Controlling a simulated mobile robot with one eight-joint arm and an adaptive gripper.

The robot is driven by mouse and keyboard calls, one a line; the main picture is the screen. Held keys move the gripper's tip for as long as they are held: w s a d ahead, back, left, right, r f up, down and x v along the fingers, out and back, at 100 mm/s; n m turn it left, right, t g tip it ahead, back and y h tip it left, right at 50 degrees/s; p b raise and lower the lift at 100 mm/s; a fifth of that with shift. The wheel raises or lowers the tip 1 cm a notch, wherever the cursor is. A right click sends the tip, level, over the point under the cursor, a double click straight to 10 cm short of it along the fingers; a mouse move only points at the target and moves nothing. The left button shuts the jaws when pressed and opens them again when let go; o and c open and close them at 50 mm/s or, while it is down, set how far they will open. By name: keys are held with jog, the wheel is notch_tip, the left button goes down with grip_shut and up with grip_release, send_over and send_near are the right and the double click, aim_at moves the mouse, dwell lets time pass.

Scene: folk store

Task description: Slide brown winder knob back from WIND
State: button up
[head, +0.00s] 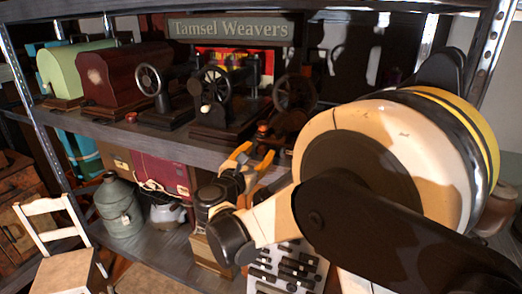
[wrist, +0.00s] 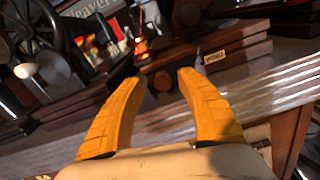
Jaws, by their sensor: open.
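A small reddish-brown knob (head: 263,128) stands at the front of the dark wooden base of the rightmost machine on the shelf. In the wrist view a small reddish-brown upright piece (wrist: 141,46), which looks like the same knob, stands just beyond my fingers. My gripper (head: 254,156) is open and empty, with its orange fingers just in front of the shelf edge and below the knob. In the wrist view the gripper (wrist: 160,78) points at the wooden base, apart from the knob. A small pale label (wrist: 214,57) is on the base; I cannot read it surely.
A machine with a wheel and white handle (head: 205,109) stands left of the knob. Another dark wheel (head: 294,92) rises behind the knob. The grey shelf edge (head: 150,138) runs below the machines. A "Tamsel Weavers" sign (head: 230,29) hangs above.

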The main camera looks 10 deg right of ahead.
jog(key=v, duration=1)
jog(key=shift+s+a, duration=0.15)
jog(key=shift+s, duration=0.05)
